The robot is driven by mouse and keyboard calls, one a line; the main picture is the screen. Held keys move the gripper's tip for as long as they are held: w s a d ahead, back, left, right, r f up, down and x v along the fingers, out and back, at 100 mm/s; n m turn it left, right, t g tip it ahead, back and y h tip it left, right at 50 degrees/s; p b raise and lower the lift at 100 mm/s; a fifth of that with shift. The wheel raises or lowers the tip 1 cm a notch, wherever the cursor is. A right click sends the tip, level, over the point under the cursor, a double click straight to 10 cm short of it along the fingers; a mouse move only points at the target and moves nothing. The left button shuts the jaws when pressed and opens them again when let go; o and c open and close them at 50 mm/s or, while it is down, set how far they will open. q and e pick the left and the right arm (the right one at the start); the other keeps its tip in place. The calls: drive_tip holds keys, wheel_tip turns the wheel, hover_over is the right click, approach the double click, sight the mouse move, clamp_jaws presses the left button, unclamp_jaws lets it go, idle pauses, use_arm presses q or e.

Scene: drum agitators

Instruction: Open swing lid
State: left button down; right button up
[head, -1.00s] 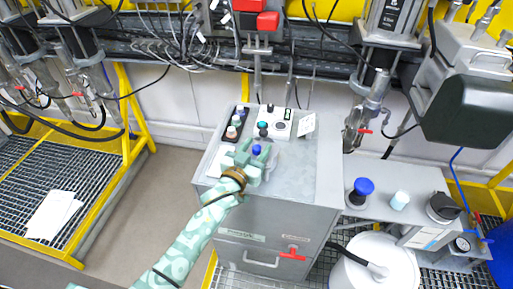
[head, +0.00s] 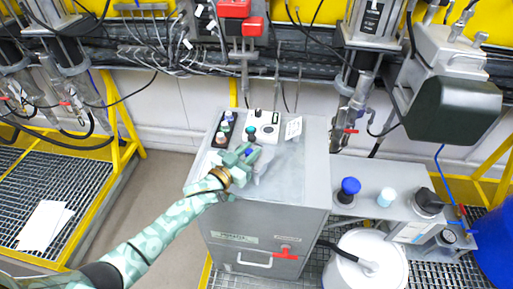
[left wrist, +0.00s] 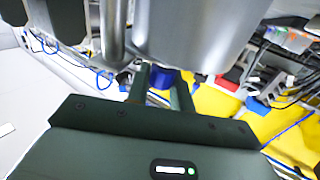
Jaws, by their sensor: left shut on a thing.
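My left gripper (head: 247,154) is above the top of a grey metal cabinet (head: 295,175), at its left part. It is shut on a small blue-topped thing, whose blue part shows between the fingers in the left wrist view (left wrist: 162,78). The fingers hide most of it, so I cannot tell its full shape. No swing lid stands out clearly. A round white drum lid (head: 385,245) with a black hose or handle across it is at the lower right, flat and closed. My right gripper is not in view.
A dark tray of small capped bottles (head: 224,128) and a white control box (head: 263,126) stand behind the gripper. A blue-capped bottle (head: 349,187) and a pale-capped one (head: 386,196) stand on the ledge right of the cabinet. Yellow-framed gratings (head: 40,215) lie at left.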

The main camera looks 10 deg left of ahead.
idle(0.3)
use_arm(q)
drive_tip(key=c, duration=1.2)
unclamp_jaws()
drive_tip(key=shift+c, duration=0.2)
drive_tip(key=v, duration=1.6)
drive_tip(key=shift+a, duration=0.25)
